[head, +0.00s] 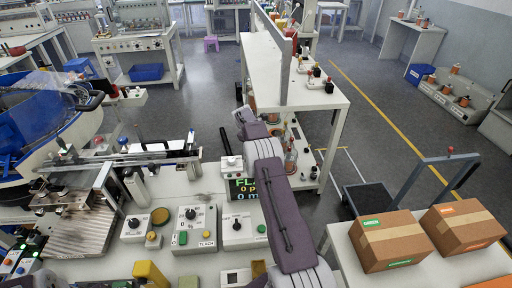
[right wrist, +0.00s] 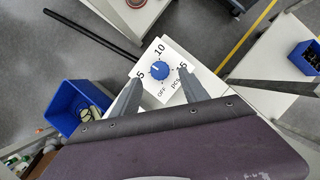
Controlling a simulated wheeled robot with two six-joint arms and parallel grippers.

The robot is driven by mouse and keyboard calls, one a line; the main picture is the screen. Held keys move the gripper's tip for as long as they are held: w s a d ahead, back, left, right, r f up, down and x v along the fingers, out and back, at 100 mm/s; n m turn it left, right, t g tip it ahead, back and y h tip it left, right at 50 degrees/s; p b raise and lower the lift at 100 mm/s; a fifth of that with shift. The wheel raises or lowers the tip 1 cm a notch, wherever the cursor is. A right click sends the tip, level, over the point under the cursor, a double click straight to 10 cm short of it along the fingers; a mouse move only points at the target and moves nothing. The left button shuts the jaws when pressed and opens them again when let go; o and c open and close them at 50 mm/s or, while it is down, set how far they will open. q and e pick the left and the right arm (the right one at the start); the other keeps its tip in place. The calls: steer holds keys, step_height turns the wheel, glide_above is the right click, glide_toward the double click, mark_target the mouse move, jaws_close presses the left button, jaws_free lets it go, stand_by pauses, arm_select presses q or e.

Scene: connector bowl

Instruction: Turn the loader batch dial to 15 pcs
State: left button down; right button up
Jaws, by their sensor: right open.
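In the right wrist view, a round blue dial (right wrist: 161,71) sits on a white panel (right wrist: 172,50) with black marks 5, 10, OFF and pcs. A further mark at the right is partly hidden by a finger, with only a 5 clear. My right gripper (right wrist: 159,77) is open, with one finger on each side of the dial. I cannot tell whether the fingers touch it or where its pointer aims. In the head view, my purple right arm reaches up the middle; its fingers and the dial cannot be made out there. My left gripper is not in view.
In the head view, control boxes with other knobs (head: 191,214) stand on the bench left of my arm, beside a lit display (head: 243,188). Cardboard boxes (head: 388,240) stand at the right. The right wrist view shows a blue bin (right wrist: 75,98) and a black rod (right wrist: 90,33).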

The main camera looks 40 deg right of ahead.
steer(key=v, duration=0.5)
steer(key=shift+a, duration=0.1)
